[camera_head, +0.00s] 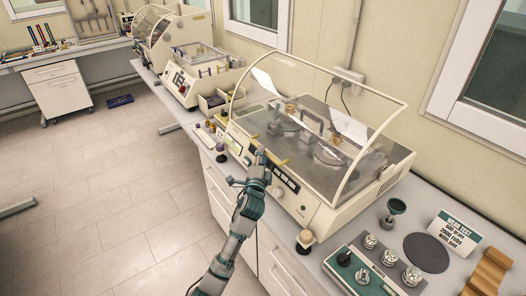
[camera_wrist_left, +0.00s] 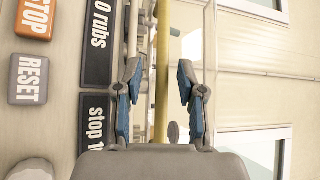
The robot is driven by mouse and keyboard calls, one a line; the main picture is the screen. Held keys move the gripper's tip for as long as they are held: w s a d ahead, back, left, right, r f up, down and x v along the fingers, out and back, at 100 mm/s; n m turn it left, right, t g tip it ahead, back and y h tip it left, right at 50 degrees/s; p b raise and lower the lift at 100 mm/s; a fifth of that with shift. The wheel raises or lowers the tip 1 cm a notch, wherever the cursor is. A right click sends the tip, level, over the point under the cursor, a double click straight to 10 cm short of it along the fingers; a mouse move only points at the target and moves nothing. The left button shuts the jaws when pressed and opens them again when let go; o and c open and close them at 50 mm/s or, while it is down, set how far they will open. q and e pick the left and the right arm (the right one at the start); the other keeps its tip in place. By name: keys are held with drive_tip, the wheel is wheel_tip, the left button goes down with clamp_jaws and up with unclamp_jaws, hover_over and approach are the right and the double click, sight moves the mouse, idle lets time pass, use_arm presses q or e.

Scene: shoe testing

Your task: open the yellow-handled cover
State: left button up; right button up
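The clear curved cover (camera_head: 330,95) with a cream frame is down over the cream testing machine (camera_head: 322,215). Its yellow handle (camera_head: 282,163) runs along the cover's lower front edge, partly hidden by my left gripper. My left gripper (camera_head: 259,158) is at the machine's front, at the handle. In the left wrist view, the yellow handle (camera_wrist_left: 162,85) passes between the two blue-padded fingers (camera_wrist_left: 160,82), which stand apart with a gap on both sides of the bar. My right gripper is not in view.
An orange STOP button (camera_wrist_left: 36,17) and a grey RESET button (camera_wrist_left: 28,80) are on the panel beside the fingers. A similar machine (camera_head: 190,75) stands farther back.

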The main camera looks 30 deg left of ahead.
use_arm(q)
drive_tip(key=shift+x, duration=1.05)
drive_tip(key=shift+w, duration=0.3)
clamp_jaws()
